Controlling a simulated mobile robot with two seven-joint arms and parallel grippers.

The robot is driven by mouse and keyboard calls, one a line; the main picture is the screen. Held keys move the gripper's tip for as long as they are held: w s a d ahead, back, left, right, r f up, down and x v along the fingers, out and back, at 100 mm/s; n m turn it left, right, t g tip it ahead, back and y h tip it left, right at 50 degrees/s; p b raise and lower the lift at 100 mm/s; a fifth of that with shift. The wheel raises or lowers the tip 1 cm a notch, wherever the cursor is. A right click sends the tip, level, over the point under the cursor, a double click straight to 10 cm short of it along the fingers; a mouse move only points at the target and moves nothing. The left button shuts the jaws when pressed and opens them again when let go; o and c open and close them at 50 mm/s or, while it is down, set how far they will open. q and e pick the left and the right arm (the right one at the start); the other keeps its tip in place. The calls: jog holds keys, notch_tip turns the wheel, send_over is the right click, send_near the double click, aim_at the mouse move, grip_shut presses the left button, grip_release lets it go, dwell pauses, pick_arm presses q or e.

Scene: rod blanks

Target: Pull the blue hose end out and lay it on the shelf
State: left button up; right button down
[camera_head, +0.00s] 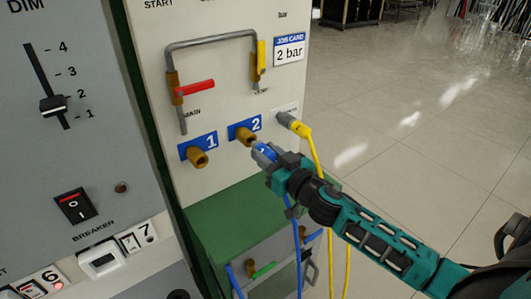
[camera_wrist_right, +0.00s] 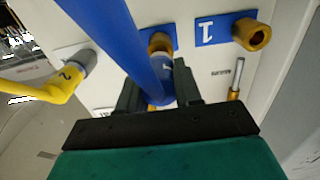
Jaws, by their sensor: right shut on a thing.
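My right gripper (camera_head: 266,154) is shut on the blue hose end (camera_head: 264,150), just in front of and below the brass port 2 (camera_head: 246,138). In the right wrist view the blue hose end (camera_wrist_right: 160,88) sits between the two fingers, with its pale tip close to the brass port 2 (camera_wrist_right: 160,42). I cannot tell whether the tip still touches the port. The blue hose (camera_head: 297,255) hangs down below the gripper. The green shelf (camera_head: 222,215) juts out under the ports, and its visible top is bare. My left gripper is not in view.
Brass port 1 (camera_head: 198,158) is empty, left of port 2. A yellow hose (camera_head: 305,132) is plugged into a grey port at right and hangs beside the blue hose. Pipes with a red handle (camera_head: 195,88) and a yellow handle (camera_head: 262,57) are above.

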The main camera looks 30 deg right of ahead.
jog(key=shift+s, duration=1.15)
jog(key=shift+s, duration=0.1)
jog(key=shift+s+d, duration=0.15)
jog(key=shift+s, duration=1.35)
jog(key=shift+s+d, duration=0.15)
jog(key=shift+s, duration=1.3)
